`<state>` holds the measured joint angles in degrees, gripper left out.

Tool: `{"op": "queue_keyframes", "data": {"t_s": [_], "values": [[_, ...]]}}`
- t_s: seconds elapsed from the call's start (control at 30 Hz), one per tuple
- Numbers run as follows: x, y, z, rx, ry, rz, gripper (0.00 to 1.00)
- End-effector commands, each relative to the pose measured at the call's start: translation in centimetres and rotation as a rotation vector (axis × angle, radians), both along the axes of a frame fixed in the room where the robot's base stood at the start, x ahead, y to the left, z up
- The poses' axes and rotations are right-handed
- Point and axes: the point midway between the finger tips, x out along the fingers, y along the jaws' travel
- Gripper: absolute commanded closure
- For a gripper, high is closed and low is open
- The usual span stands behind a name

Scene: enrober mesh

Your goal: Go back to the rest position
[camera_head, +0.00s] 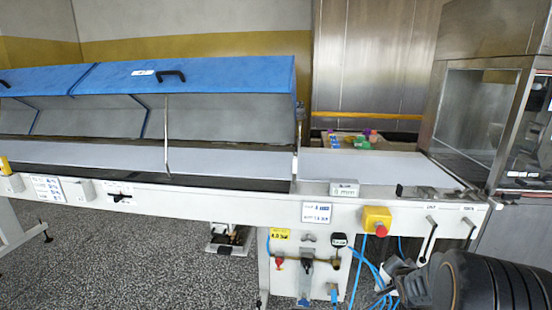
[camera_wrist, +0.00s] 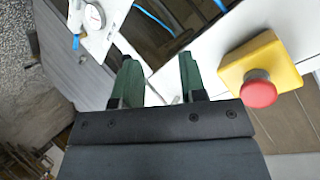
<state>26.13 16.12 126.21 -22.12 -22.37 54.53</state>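My gripper (camera_wrist: 158,75) shows in the wrist view with two green fingers apart and nothing held between them. In the head view my dark arm comes in at the lower right, and the gripper end (camera_head: 398,278) is in front of the machine's lower front, below the yellow box with the red emergency button (camera_head: 377,221). The fingertips are hard to make out there. In the wrist view the same red button (camera_wrist: 259,92) is to the right of the fingers, apart from them.
The long white conveyor machine (camera_head: 235,198) with a raised blue lid (camera_head: 190,78) crosses the view. A steel cabinet with a glass window (camera_head: 474,112) stands at the right. Blue hoses (camera_head: 358,268) hang below the machine. Speckled floor (camera_head: 130,265) is open at lower left.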

Motion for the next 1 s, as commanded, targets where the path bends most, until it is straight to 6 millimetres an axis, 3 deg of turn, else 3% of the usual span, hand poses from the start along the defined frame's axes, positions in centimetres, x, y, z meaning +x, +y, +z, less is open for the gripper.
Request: {"op": "queue_keyframes", "data": {"t_s": [0.03,0.1,0.2,0.4,0.53,0.7,1.0], "values": [[-1.0,2.4,5.2,-0.060,0.069,0.045,0.62],[-3.0,5.4,8.9,-0.133,0.191,0.113,0.62],[-6.8,9.5,13.3,-0.213,0.353,0.235,0.62],[-14.8,16.1,19.1,-0.297,0.591,0.525,0.62],[-18.8,18.6,21.0,-0.319,0.680,0.681,0.62],[-21.6,20.0,22.0,-0.333,0.736,0.800,0.62],[-22.3,20.3,22.0,-0.336,0.749,0.829,0.62]]}}
